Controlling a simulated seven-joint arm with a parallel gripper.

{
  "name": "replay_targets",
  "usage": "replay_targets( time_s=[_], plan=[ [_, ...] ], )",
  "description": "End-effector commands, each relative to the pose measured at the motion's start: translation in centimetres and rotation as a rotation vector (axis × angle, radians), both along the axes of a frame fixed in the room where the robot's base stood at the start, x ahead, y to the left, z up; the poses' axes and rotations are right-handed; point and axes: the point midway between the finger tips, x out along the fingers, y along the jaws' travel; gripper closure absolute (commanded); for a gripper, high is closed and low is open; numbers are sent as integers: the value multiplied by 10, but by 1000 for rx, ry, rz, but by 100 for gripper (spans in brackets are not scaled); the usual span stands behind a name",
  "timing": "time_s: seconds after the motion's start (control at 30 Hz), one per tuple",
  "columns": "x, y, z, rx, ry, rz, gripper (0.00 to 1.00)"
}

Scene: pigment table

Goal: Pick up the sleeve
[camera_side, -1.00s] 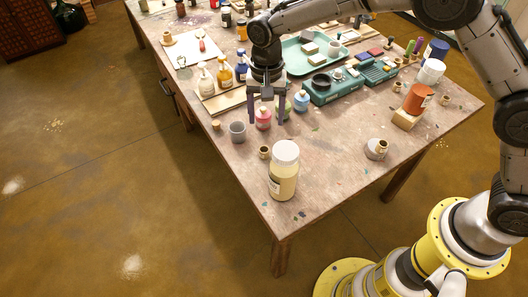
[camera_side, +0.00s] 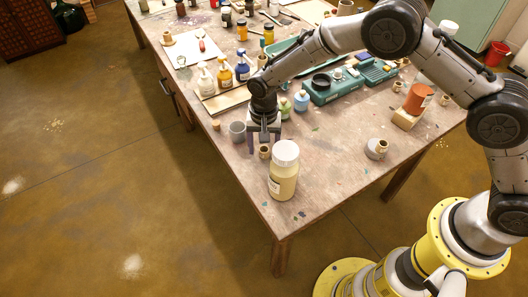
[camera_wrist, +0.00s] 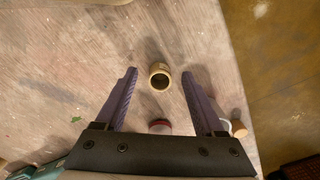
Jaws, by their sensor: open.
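A small tan sleeve (camera_side: 264,152) with a dark round opening stands upright on the table, just behind the large cream jar. In the wrist view the sleeve (camera_wrist: 160,70) appears between my two fingertips, with space on both sides. My gripper (camera_side: 264,149) points down over it with its fingers apart, and in the wrist view my gripper (camera_wrist: 159,74) is empty. I cannot tell how far the fingertips are above the table.
The white-lidded cream jar (camera_side: 284,178) stands close in front of my gripper. A grey cup (camera_side: 237,131) is to its left. Bare table (camera_side: 325,160) lies to the right.

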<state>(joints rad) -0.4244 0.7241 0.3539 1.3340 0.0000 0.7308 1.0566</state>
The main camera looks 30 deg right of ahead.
Motion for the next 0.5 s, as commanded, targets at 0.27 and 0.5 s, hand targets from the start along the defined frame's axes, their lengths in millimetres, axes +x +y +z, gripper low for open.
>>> replay_targets(
  time_s=[0.27, 0.5],
  plan=[
    [0, 0, -10, 1, -2, 0, 29],
    [0, 0, -9, 0, -1, 0, 67]
  ],
)
